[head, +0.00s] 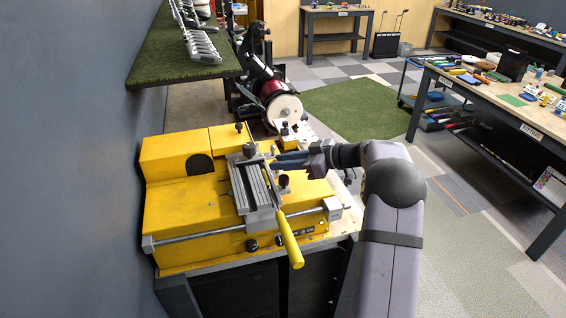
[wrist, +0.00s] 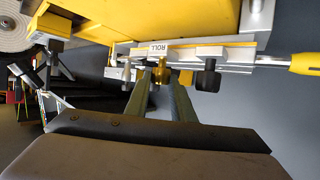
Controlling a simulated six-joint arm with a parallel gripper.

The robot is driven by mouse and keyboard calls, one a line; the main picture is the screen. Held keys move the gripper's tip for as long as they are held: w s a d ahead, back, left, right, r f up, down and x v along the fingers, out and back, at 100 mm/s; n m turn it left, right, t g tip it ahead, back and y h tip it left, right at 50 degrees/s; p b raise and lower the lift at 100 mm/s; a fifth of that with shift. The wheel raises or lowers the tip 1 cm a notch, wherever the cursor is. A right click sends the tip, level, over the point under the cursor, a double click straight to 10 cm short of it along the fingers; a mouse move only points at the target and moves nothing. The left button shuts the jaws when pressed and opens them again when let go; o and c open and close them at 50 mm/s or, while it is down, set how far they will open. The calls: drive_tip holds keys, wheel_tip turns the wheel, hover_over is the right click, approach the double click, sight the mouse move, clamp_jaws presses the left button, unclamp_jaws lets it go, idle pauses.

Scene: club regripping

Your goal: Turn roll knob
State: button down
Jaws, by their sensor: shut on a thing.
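The roll knob (wrist: 160,72) is a small brass-coloured knob under a white label reading ROLL (wrist: 153,49) in the wrist view. My gripper (wrist: 158,86) has its two fingers on either side of this knob and is shut on it. In the head view my gripper (head: 274,163) reaches in from the right to the grey slotted fixture (head: 254,185) on the yellow machine (head: 185,210). The brass knob cannot be made out there, behind the fingers.
A black knob (wrist: 208,77) sits right of the roll knob in the wrist view. A yellow-handled tool (head: 290,240) sticks out over the machine's front. A belt machine with a white wheel (head: 284,112) stands behind.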

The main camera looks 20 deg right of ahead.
drive_tip(key=shift+f+b, duration=0.25)
drive_tip(key=shift+b, duration=0.85)
drive_tip(key=m+b, duration=0.1)
drive_tip(key=b, duration=0.2)
drive_tip(key=shift+t+h+b, duration=0.3)
drive_tip(key=shift+t+h, duration=0.1)
drive_tip(key=shift+a+r+t+b, duration=0.1)
drive_tip(key=shift+r+t+b, duration=0.25)
drive_tip(key=shift+b, duration=0.6)
drive_tip(key=c, duration=1.8)
unclamp_jaws()
drive_tip(key=shift+s, duration=0.1)
